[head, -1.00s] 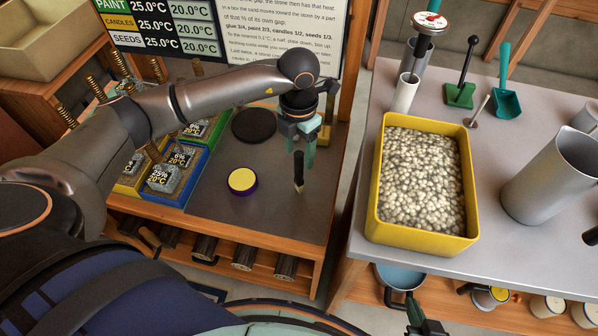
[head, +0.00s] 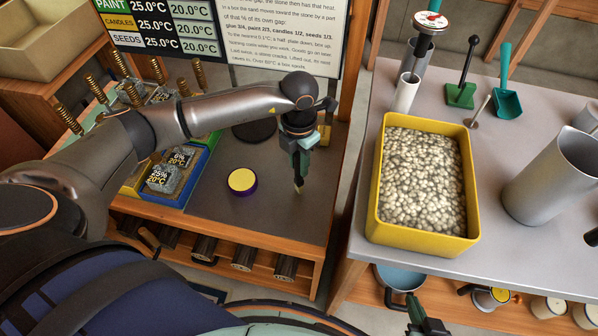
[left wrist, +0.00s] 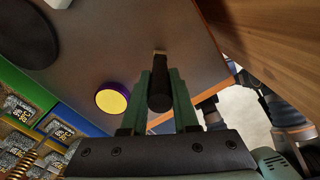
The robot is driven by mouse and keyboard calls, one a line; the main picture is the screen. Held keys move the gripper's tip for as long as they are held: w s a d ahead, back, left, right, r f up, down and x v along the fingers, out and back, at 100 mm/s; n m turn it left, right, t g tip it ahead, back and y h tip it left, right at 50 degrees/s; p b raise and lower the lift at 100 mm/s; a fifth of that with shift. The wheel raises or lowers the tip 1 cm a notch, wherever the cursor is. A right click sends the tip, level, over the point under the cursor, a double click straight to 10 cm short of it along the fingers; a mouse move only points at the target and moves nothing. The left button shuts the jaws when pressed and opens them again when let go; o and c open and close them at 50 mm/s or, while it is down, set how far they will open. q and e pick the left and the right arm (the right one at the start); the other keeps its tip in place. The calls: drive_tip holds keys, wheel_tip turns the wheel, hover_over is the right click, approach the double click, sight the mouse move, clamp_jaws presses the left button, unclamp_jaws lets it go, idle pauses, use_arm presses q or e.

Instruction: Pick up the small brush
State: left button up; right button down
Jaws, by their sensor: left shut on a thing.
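The small brush, with a dark handle and pale tip (head: 299,188), is upright near the right side of the grey table at the left. My left gripper (head: 301,174) points down and is shut around its handle, hiding most of it in the head view. The left wrist view shows the dark handle (left wrist: 160,92) between the two green fingers, with the pale tip beyond. I cannot tell whether the tip touches the table. My right gripper (head: 424,320) shows only in part at the bottom edge; its fingertips are unclear.
A purple-rimmed yellow disc (head: 242,181) lies left of the brush. Trays with labelled stone blocks (head: 170,180) stand further left. A yellow bin (head: 373,195) of pale pebbles stands on the right-hand table, across a gap.

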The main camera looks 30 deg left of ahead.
use_arm(q)
clamp_jaws()
drive_tip(key=shift+r, duration=0.1)
